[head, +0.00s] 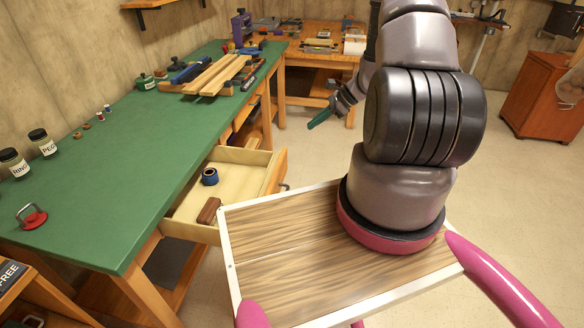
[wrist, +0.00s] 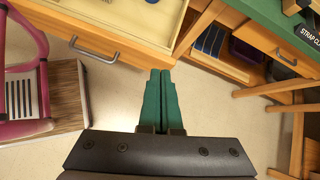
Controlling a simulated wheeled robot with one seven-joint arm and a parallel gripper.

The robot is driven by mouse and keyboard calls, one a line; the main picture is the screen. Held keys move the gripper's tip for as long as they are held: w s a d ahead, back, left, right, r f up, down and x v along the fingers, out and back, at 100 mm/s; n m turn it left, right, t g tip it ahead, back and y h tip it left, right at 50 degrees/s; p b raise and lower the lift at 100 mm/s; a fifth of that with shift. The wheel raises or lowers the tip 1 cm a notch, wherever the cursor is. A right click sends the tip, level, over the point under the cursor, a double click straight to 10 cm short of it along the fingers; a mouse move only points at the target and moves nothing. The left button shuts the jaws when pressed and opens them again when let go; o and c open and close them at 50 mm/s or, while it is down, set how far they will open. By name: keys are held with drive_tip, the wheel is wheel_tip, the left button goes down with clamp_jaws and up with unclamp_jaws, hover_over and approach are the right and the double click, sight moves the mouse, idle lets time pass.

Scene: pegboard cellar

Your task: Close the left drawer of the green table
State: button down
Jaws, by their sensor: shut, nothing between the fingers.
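The green table (head: 110,150) runs along the left wall in the head view. Its left drawer (head: 272,172) is pulled well out and open. A blue roll (head: 210,176) and a brown block (head: 208,211) lie inside it. In the wrist view the open drawer's front (wrist: 120,42) fills the upper left, with a metal bar handle (wrist: 95,52) on its face. My gripper (head: 318,121) is apart from the drawer, to the right of its front and beyond it.
A second drawer (wrist: 270,65), with its own handle, looks shut in the wrist view. Open floor (head: 310,157) lies beyond the open drawer.

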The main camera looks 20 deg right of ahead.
drive_tip(key=s+d+f+m, duration=0.2)
drive_tip(key=s+f+m, duration=0.15)
drive_tip(key=f, duration=0.85)
approach(284, 172)
drive_tip(key=shift+t, duration=0.3)
drive_tip(key=x, duration=0.3)
drive_tip(key=f+x, duration=0.1)
drive_tip(key=x, duration=0.1)
drive_tip(key=shift+s+d, duration=0.2)
drive_tip(key=shift+d, duration=0.15)
drive_tip(key=shift+w+a, duration=0.35)
drive_tip(key=shift+a, duration=0.15)
